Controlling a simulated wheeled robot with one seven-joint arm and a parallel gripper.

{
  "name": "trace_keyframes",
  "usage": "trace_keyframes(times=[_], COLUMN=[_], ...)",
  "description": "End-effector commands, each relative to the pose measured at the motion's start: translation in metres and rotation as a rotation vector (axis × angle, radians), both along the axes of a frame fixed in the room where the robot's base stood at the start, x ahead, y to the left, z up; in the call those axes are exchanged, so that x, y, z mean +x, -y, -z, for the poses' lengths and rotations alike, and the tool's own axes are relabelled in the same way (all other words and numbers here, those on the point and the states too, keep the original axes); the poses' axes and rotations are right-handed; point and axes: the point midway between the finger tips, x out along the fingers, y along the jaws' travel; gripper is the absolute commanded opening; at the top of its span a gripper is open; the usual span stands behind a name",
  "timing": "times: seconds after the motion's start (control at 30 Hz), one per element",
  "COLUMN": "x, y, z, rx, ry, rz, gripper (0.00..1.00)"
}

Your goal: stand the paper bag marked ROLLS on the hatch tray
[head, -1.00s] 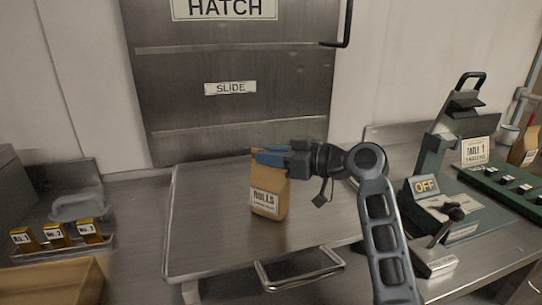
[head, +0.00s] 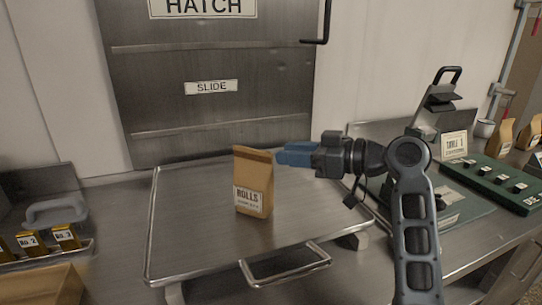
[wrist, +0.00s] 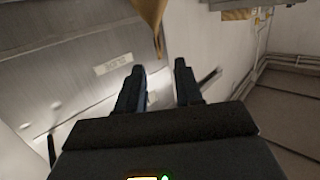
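The brown paper bag marked ROLLS (head: 253,182) stands upright on the metal hatch tray (head: 200,250), in front of the hatch door. My gripper (head: 280,155) is just right of the bag's top, with a small gap between the blue fingertips and the bag. In the wrist view the two fingers (wrist: 160,78) are apart with nothing between them. The bag's brown paper (wrist: 150,15) shows at the top edge of that view, beyond the fingertips.
A green machine (head: 437,105) with a lever and a green rack (head: 495,183) stand to the right. Small numbered boxes (head: 48,240) and a wooden crate (head: 45,285) are at the left. A handle (head: 285,270) juts from the tray's front. The tray is otherwise bare.

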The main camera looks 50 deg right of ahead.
Motion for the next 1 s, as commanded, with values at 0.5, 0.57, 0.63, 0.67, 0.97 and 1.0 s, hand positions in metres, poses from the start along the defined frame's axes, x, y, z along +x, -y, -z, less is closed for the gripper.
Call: trace_keyframes(times=[0.5,0.57,0.63,0.67,0.97,1.0], x=[-0.025,-0.025,-0.024,-0.024,-0.024,-0.024], y=[0.005,0.005,0.005,0.005,0.005,0.005], z=[-0.004,-0.004,-0.004,-0.004,-0.004,-0.004], rx=[0.000,0.000,0.000,0.000,0.000,0.000], ry=[0.000,0.000,0.000,0.000,0.000,0.000], rz=[0.000,0.000,0.000,0.000,0.000,0.001], gripper=[0.36,0.36,0.36,0.36,0.36,0.36])
